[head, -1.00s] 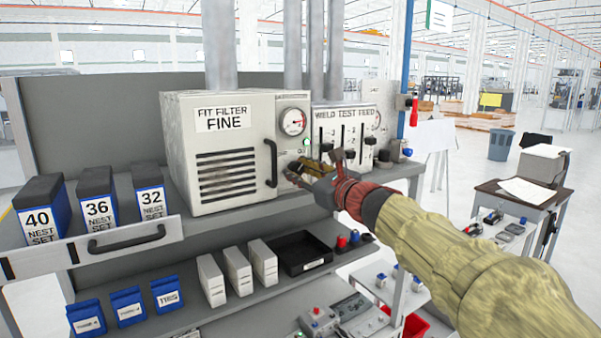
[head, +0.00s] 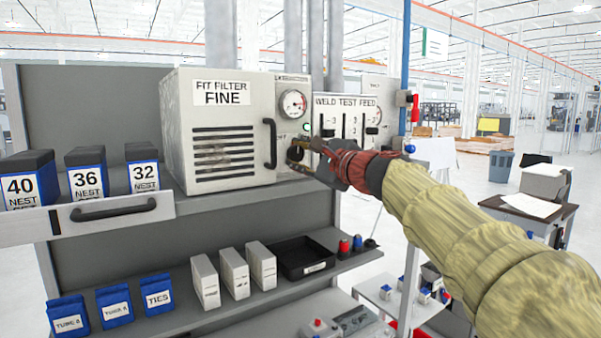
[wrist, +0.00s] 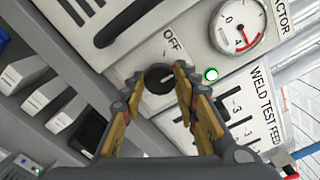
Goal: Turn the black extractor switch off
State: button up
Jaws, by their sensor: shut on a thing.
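In the head view the knob (head: 295,153) is partly hidden by my gripper (head: 305,147). In the wrist view my gripper (wrist: 161,75) has one yellow-and-grey finger on each side of the knob and is shut on it. The knob's pointer direction is hard to make out.
A black handle (head: 270,144) stands out just left of the knob. A pressure gauge (head: 293,103) sits above it. The weld test feed panel (head: 346,118) with sliders is close on the right. A shelf with white boxes (head: 233,271) and a black tray (head: 303,258) lies below.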

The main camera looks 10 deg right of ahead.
jog(key=n+b, duration=0.4)
jog(key=b, duration=0.1)
jog(key=shift+f+n, duration=0.3)
jog(key=shift+f, duration=0.05)
jog(key=n+b, duration=0.4)
jog(key=shift+r+n, duration=0.1)
jog(key=shift+n, duration=0.2)
jog(key=o, duration=1)
jog(key=shift+r, duration=0.1)
jog(key=shift+o, duration=0.8)
jog(key=shift+s, duration=0.1)
jog(key=v, duration=1.2)
